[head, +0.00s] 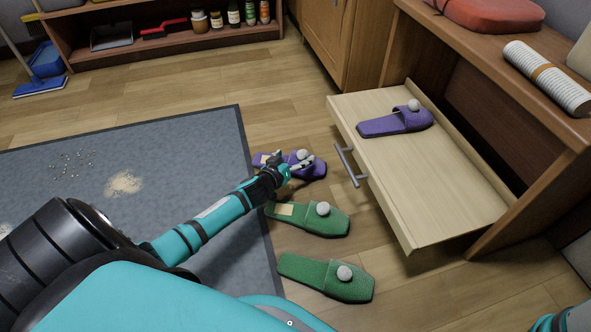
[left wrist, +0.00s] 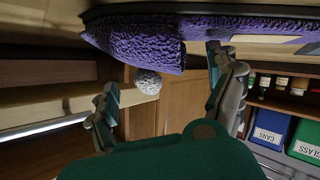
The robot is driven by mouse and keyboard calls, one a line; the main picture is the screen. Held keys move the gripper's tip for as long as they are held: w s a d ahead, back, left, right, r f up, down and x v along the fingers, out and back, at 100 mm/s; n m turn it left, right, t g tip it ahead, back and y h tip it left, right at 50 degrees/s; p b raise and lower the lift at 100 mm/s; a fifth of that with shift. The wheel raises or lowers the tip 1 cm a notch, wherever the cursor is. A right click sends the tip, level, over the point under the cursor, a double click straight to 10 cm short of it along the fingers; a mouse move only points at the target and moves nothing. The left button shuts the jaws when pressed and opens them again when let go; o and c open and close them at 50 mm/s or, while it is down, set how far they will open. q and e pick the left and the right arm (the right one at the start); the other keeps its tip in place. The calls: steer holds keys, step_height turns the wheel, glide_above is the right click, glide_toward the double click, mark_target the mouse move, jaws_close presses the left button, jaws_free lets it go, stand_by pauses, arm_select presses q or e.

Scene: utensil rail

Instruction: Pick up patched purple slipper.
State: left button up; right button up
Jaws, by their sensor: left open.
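The patched purple slipper (head: 318,170) lies on the wooden floor beside the grey mat's right edge, with a pale patch toward its left end and a white pompom on its strap. My left gripper (head: 298,167) is over it and hides part of it. In the left wrist view the purple slipper (left wrist: 135,38) fills the top, its pale patch at upper right and its pompom (left wrist: 147,82) hanging between the fingers. My left gripper (left wrist: 165,95) is open there; I cannot tell whether a finger touches the slipper. My right gripper is out of view.
A plain purple slipper (head: 395,123) lies in the open drawer (head: 440,185). A patched green slipper (head: 335,222) and a plain green slipper (head: 320,275) lie nearer on the floor. The drawer's handle (head: 350,166) juts out just right of my gripper. The mat (head: 190,150) has scattered crumbs.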

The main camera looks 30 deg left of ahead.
arm_select(q)
steer(key=shift+w, duration=0.1)
steer(key=c, duration=1.3)
steer(key=shift+r, duration=0.15)
